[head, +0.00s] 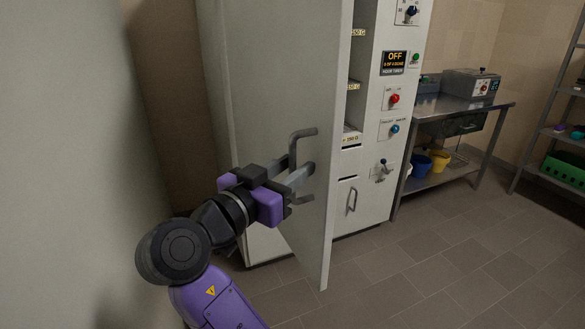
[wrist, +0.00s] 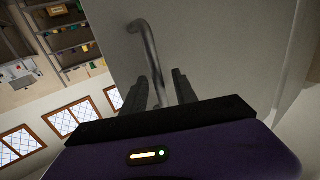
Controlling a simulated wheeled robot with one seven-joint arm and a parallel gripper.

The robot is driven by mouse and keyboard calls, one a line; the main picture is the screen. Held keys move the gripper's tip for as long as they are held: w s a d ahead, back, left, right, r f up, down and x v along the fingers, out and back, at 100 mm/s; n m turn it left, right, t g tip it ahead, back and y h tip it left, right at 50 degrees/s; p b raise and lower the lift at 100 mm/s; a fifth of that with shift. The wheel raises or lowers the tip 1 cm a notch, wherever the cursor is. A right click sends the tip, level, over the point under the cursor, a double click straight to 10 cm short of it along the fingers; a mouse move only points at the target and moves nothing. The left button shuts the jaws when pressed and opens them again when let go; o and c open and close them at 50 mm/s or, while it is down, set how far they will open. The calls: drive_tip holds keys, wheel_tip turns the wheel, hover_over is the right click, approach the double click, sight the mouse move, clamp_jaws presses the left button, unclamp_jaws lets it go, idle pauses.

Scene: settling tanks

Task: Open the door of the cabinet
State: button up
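The tall pale grey cabinet (head: 372,203) stands in the middle of the head view. Its door (head: 260,75) stands ajar, swung out toward me, and labelled shelves show past its edge. A grey bar handle (head: 292,150) is on the door's near face; it also shows in the wrist view (wrist: 149,42). My gripper (head: 306,184) is at the handle's lower part. In the wrist view, my gripper's fingers (wrist: 164,88) stand apart, one on each side of the bar, with gaps seeming to show. Contact with the bar is unclear.
A control panel (head: 394,62) with knobs and a smaller handle (head: 351,201) are on the cabinet front. A steel table (head: 455,106) stands to its right, then a shelf rack (head: 545,130) with a green crate (head: 565,168). Tiled floor (head: 425,265) at lower right is clear.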

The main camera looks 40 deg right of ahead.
drive_tip(key=shift+a, duration=0.1)
drive_tip(key=v, duration=0.7)
drive_tip(key=shift+a, duration=0.25)
drive_tip(key=shift+s, duration=0.1)
